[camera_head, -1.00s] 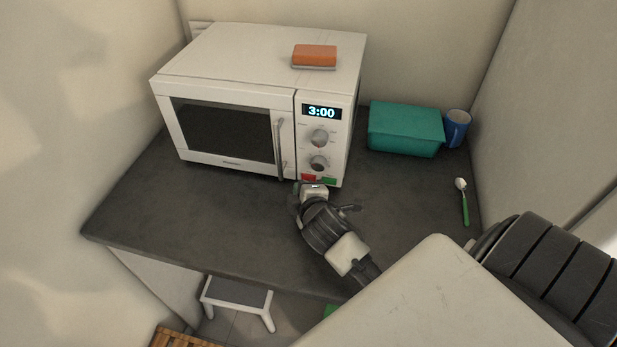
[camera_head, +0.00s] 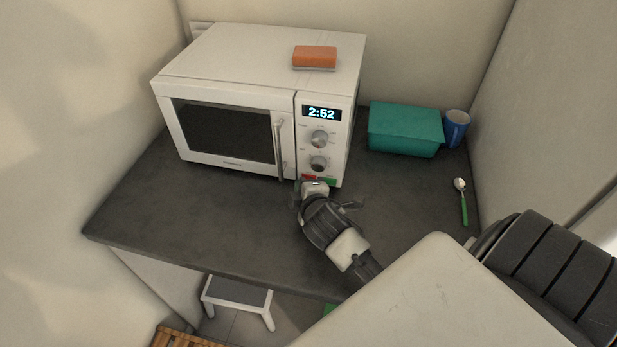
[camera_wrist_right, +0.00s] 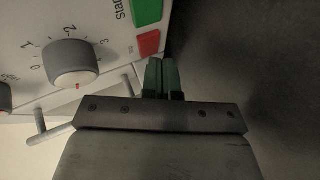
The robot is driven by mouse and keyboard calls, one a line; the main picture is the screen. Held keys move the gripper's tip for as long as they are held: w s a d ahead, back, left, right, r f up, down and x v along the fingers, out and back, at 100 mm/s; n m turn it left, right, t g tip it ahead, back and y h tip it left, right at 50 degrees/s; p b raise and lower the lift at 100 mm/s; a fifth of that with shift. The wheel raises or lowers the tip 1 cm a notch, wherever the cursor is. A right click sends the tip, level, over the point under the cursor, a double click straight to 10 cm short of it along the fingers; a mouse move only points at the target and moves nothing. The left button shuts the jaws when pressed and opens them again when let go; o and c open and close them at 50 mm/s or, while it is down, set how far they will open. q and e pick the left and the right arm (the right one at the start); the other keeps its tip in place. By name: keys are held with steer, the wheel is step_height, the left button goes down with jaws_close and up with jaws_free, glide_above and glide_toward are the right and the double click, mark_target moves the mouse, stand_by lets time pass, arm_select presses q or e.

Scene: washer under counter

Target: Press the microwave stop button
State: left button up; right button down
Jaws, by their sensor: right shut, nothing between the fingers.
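The white microwave (camera_head: 230,65) stands on the dark counter, door closed, with 2:52 on its display (camera_head: 321,113). At the bottom of its panel are a red button (camera_head: 309,177) and a green button (camera_head: 329,181), partly hidden by my gripper. The wrist view shows the red button (camera_wrist_right: 148,43) beside the green Start button (camera_wrist_right: 147,11). My right gripper (camera_head: 313,184) is shut and empty, low in front of the panel. Its fingertips (camera_wrist_right: 164,62) appear just beside the red button; I cannot tell if they touch the microwave. My left gripper is not in view.
An orange sponge-like block (camera_head: 314,56) lies on the microwave. A teal box (camera_head: 405,130), a blue cup (camera_head: 456,128) and a green-handled spoon (camera_head: 462,200) are on the right of the counter (camera_head: 190,215). A stool (camera_head: 238,294) stands below. The counter's left front is clear.

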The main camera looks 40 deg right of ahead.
steer(key=shift+w+d, duration=0.2)
steer(key=shift+d, duration=0.05)
stand_by(0.4)
steer(key=shift+a, duration=0.1)
steer(key=shift+s+a+p, duration=0.4)
steer(key=shift+s+p, duration=0.05)
steer(key=shift+a, duration=0.1)
steer(key=shift+s+a, duration=1.65)
steer(key=shift+a, duration=0.25)
steer(key=shift+p, duration=0.35)
